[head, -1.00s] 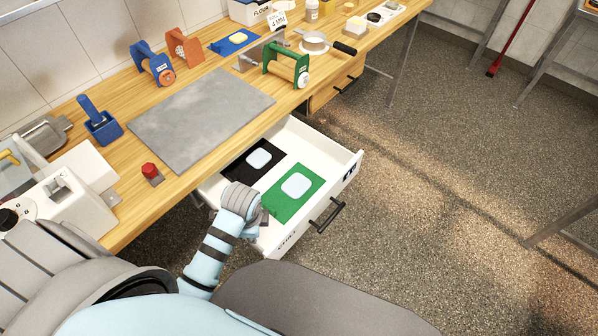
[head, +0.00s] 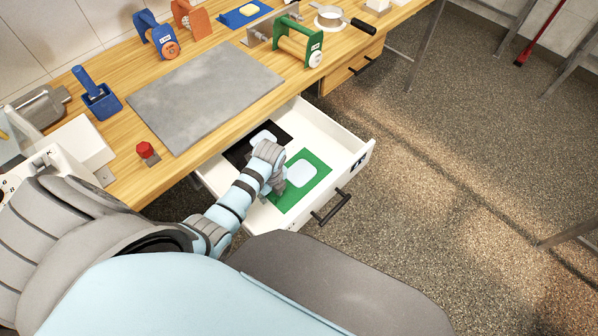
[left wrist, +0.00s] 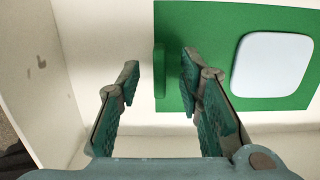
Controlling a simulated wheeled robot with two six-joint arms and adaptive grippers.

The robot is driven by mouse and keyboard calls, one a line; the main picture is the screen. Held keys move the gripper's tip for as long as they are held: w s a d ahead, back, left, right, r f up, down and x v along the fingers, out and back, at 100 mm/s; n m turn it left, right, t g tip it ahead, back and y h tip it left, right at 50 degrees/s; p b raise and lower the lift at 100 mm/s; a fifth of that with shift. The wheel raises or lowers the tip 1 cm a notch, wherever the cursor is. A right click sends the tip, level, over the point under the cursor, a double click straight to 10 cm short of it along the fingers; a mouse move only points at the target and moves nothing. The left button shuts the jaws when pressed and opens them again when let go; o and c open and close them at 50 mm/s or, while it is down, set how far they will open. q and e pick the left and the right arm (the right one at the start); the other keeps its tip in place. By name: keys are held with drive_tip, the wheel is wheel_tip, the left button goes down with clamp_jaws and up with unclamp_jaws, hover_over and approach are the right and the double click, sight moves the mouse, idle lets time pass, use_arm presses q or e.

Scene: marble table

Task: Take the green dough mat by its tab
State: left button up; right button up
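The green dough mat (head: 292,201) lies flat in the open white drawer, with a pale rounded square on it. In the left wrist view the mat (left wrist: 222,18) fills the upper right, and its green tab (left wrist: 159,72) stands out along its left edge. My left gripper (head: 277,188) is over the drawer at the mat's left side. In the left wrist view the left gripper (left wrist: 160,72) is open, with one finger on each side of the tab and visible gaps. In the head view the arm hides the tab. My right gripper is not in view.
A black mat (head: 238,154) with a pale square lies behind the green one, partly hidden by my arm. The drawer's walls (head: 353,165) surround both. Above is the wooden table with a grey slab (head: 205,95), a red-topped object (head: 146,151) and a green roller stand (head: 300,43).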

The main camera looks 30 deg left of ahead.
use_arm(q)
drive_tip(key=shift+f, duration=0.9)
drive_tip(key=shift+s+r, duration=0.1)
drive_tip(key=shift+r, duration=0.05)
drive_tip(key=shift+c, duration=0.5)
clamp_jaws()
drive_tip(key=shift+r, duration=0.1)
